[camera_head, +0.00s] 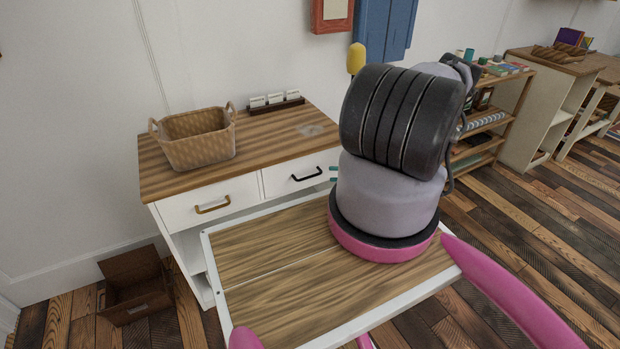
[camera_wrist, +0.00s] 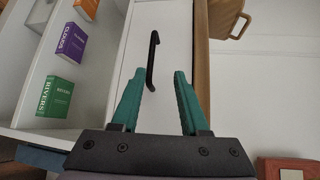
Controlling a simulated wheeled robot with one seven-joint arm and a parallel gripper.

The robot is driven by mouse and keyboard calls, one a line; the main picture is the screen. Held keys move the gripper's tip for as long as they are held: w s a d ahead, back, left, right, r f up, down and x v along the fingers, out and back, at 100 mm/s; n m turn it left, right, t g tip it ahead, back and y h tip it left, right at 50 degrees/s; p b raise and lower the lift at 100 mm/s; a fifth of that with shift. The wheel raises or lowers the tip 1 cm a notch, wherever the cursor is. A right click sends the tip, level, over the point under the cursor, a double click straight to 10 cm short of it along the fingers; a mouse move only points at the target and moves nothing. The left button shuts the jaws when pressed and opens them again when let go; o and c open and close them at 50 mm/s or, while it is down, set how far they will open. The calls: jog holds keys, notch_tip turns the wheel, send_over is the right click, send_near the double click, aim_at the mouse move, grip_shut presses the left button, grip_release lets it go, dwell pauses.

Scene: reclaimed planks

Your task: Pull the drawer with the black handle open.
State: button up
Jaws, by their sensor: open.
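The black handle (camera_head: 306,175) is on the front of the white right-hand drawer (camera_head: 283,180), which looks shut and level with its neighbour. In the wrist view the black handle (camera_wrist: 152,62) runs lengthwise on the white drawer front (camera_wrist: 135,50). My gripper (camera_wrist: 158,76) is open, its two green fingers pointing at the drawer front. The handle's near end shows between the fingertips; I cannot tell how far off it is.
The left drawer has a brass handle (camera_head: 212,205). A wicker basket (camera_head: 195,140) and a card rack (camera_head: 276,103) stand on the wooden top (camera_head: 262,140). A white-rimmed wooden surface (camera_head: 300,270) lies below. Several books, one green (camera_wrist: 55,98), stand beneath. An open box (camera_head: 135,290) is on the floor.

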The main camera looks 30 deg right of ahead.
aim_at(310, 177)
jog(key=shift+t, duration=0.3)
jog(key=x, duration=0.3)
jog(key=f+x, duration=0.1)
jog(key=x, duration=0.3)
jog(key=f+x, duration=0.1)
jog(key=x, duration=0.2)
jog(key=shift+a, duration=0.35)
grip_shut()
jog(key=shift+m, duration=0.3)
dwell(0.5)
